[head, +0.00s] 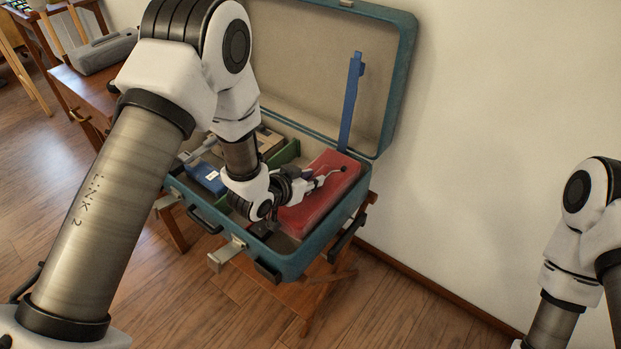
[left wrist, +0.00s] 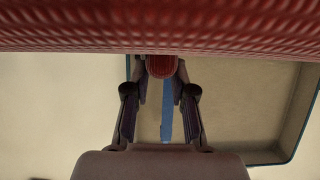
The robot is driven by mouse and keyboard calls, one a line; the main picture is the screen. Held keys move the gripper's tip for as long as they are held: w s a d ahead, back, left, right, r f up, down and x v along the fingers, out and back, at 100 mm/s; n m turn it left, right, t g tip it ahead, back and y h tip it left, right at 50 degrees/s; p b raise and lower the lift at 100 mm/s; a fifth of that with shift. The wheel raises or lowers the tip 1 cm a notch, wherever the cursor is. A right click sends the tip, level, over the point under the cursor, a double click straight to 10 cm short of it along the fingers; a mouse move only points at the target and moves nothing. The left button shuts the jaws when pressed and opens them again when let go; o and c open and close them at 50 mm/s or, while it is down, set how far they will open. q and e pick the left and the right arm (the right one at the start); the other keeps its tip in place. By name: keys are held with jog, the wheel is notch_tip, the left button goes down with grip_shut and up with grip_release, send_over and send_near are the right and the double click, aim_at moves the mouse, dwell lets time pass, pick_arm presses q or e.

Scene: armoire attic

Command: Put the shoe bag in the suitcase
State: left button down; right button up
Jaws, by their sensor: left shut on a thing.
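The red shoe bag (head: 318,207) is in the right part of the open teal suitcase (head: 300,262), inside its walls. My left gripper (head: 325,180) reaches down over the bag from the left and is shut on it. In the left wrist view, the bag's ribbed red fabric (left wrist: 160,30) fills the top, and a small red part of it (left wrist: 161,67) sits between the fingers of my left gripper (left wrist: 160,92). Whether the bag rests fully on the suitcase floor is hidden. My right gripper is out of view; only part of that arm shows at the right.
A blue packet (head: 207,178) and a green divider (head: 287,153) are in the suitcase's left part. A blue strap (head: 351,100) stands up against the raised lid (head: 395,75). The suitcase sits on a wooden stand (head: 312,300) near the wall. A grey case (head: 103,50) lies on a desk behind.

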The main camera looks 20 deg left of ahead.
pick_arm(q)
jog(key=shift+f, duration=0.15)
jog(key=shift+f, duration=0.4)
jog(key=c, duration=1)
grip_release()
jog(key=shift+o, duration=0.2)
jog(key=shift+r, duration=0.4)
jog(key=p+v, duration=0.1)
jog(key=v, duration=1.1)
jog(key=shift+r, duration=0.1)
